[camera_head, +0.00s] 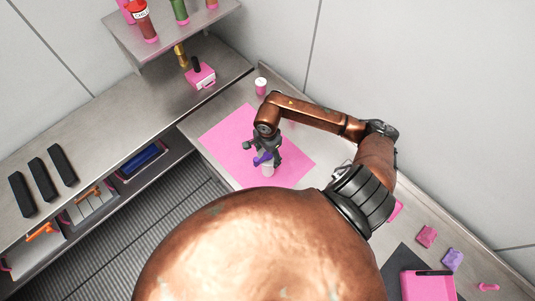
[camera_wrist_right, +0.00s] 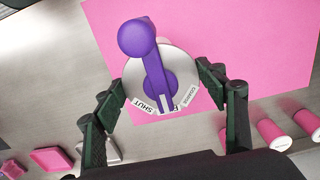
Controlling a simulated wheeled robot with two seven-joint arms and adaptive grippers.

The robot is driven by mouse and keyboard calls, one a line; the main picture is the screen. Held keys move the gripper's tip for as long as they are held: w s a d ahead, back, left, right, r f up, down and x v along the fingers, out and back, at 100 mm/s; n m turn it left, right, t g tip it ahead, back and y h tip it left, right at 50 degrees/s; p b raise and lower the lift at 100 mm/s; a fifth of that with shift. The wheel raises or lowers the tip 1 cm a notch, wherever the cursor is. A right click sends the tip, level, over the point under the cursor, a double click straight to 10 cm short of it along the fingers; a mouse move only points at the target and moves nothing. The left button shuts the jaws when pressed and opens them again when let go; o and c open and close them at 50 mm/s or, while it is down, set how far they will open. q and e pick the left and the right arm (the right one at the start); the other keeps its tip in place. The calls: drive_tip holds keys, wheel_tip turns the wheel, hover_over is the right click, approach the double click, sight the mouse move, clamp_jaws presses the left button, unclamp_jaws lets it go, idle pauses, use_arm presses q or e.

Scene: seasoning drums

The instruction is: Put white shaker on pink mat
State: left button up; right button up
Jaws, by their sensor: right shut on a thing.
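The white shaker (camera_head: 267,171) has a pale round body and a purple lever on top. In the right wrist view the purple lever (camera_wrist_right: 150,60) lies across its round top, with "SHUT" and "COARSE" labels on the rim. My right gripper (camera_head: 262,153) is shut on the shaker; its dark fingers (camera_wrist_right: 170,88) press on both sides. The shaker appears upright. In the head view it shows against the front part of the pink mat (camera_head: 231,133); I cannot tell whether its base touches. The mat also shows in the wrist view (camera_wrist_right: 255,45). My left gripper is out of view.
A small white and pink container (camera_head: 261,86) stands beyond the mat. A shelf (camera_head: 175,40) with bottles and a pink box (camera_head: 200,76) are at back left. Pink and purple blocks (camera_head: 427,237) and a pink tray (camera_head: 425,286) lie at right. The mat's left part is clear.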

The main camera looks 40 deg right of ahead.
drive_tip(key=shift+f, duration=0.15)
drive_tip(key=o, duration=1.8)
drive_tip(key=shift+r, duration=0.4)
wheel_tip(320, 180, up, 12)
drive_tip(key=b, duration=0.3)
drive_tip(key=shift+f+b, duration=0.2)
drive_tip(key=shift+b, duration=0.1)
